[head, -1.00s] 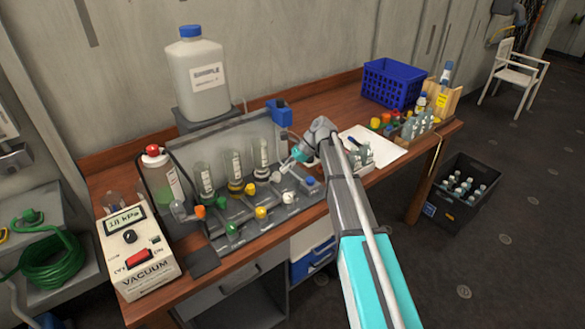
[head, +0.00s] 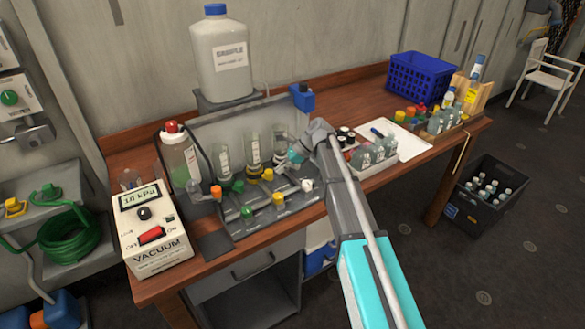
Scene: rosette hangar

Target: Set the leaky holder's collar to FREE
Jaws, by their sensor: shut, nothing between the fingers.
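A grey manifold (head: 262,208) on the bench carries several clear holders in a row. The left holder (head: 222,160), middle holder (head: 253,150) and right holder (head: 280,142) stand upright. Small knobs in front are orange, green, yellow and white. I cannot tell which holder leaks or read any collar mark.
A vacuum box (head: 152,237) reading 18 kPa stands at the left front. A sample jug (head: 221,55) stands behind the manifold. A bottle tray (head: 375,160) and white sheet (head: 408,143) lie right of my arm. A blue crate (head: 420,78) stands at the back right.

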